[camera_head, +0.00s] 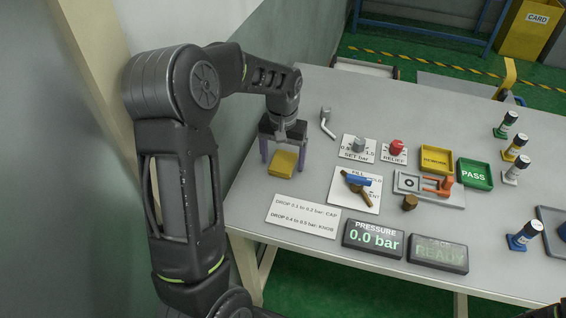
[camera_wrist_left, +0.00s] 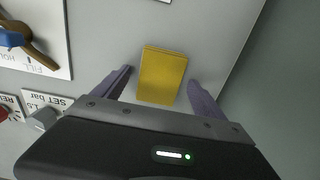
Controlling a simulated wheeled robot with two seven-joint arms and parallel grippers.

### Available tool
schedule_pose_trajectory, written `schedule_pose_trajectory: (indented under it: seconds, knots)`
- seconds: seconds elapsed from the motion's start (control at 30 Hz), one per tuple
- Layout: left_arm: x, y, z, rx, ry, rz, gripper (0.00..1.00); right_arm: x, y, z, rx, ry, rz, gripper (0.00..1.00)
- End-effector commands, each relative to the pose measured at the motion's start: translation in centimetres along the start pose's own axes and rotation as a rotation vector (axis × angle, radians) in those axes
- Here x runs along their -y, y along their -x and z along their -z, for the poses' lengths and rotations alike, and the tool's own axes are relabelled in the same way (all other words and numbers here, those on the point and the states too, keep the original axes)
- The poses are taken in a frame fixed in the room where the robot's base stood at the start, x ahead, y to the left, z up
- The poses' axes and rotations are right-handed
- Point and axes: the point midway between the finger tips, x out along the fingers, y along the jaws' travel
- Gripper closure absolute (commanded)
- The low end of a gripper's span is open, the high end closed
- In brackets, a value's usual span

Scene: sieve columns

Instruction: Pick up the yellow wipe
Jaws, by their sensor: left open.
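The yellow wipe (camera_head: 283,163) is a small yellow block lying on the grey table near its left edge. In the left wrist view the yellow wipe (camera_wrist_left: 162,76) lies between and beyond my left gripper's two purple fingers. My left gripper (camera_head: 284,157) is open, with a finger on either side of the wipe and a visible gap to each in the wrist view (camera_wrist_left: 160,82). I cannot tell how high the fingertips are above the table. My right gripper is not in view.
A white instruction card (camera_head: 303,216) lies in front of the wipe. A valve panel with a blue handle (camera_head: 356,181) and the pressure display (camera_head: 373,239) are to the right. A bent metal piece (camera_head: 327,124) lies behind. The table's left edge is close to the wipe.

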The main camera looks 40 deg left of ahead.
Motion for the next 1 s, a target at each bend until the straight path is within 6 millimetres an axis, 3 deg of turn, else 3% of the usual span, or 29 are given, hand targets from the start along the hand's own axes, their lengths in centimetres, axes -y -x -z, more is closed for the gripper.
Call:
schedule_pose_trajectory:
  seconds: [0.23,1.0]
  knots:
    - [0.00,0.03,0.01,0.000,0.000,0.000,0.19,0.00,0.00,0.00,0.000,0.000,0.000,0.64]
    - [0.00,0.03,0.00,0.000,0.000,0.000,0.82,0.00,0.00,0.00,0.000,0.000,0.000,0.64]
